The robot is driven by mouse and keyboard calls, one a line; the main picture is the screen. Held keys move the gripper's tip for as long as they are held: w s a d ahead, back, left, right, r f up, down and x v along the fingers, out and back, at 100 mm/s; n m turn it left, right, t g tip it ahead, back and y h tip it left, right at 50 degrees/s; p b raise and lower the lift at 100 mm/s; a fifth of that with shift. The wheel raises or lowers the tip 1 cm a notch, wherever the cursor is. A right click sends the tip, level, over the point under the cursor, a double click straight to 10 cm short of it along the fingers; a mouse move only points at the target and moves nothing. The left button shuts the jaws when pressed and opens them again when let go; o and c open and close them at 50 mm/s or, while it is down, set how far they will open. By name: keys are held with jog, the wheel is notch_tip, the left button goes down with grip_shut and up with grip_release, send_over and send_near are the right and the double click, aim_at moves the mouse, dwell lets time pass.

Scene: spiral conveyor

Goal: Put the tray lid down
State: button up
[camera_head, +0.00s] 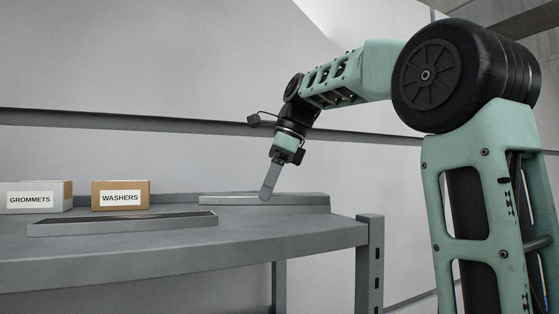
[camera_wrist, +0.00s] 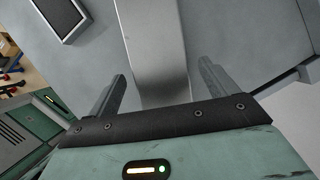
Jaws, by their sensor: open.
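The tray lid (camera_head: 225,199) appears to be the long, flat grey piece lying at the back right of the grey table. In the wrist view the lid (camera_wrist: 152,40) runs as a pale strip between my two fingers. My gripper (camera_head: 267,194) points down and left at it, and the near finger overlaps the lid's middle. The gripper (camera_wrist: 163,82) is open, with a finger on each side of the strip. Whether the fingers touch it, I cannot tell. An open grey tray (camera_head: 120,229) with a dark inside lies front left; its end (camera_wrist: 65,41) shows top left in the wrist view.
A washers box (camera_head: 121,185) and a grommets box (camera_head: 30,184) stand on the table (camera_head: 250,240) behind the tray, to the left. A wall (camera_head: 120,60) rises behind. The table's front right is bare, and a post (camera_head: 370,260) stands at its right end.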

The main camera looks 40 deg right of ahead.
jog(key=v, duration=1)
jog(key=shift+f, duration=0.1)
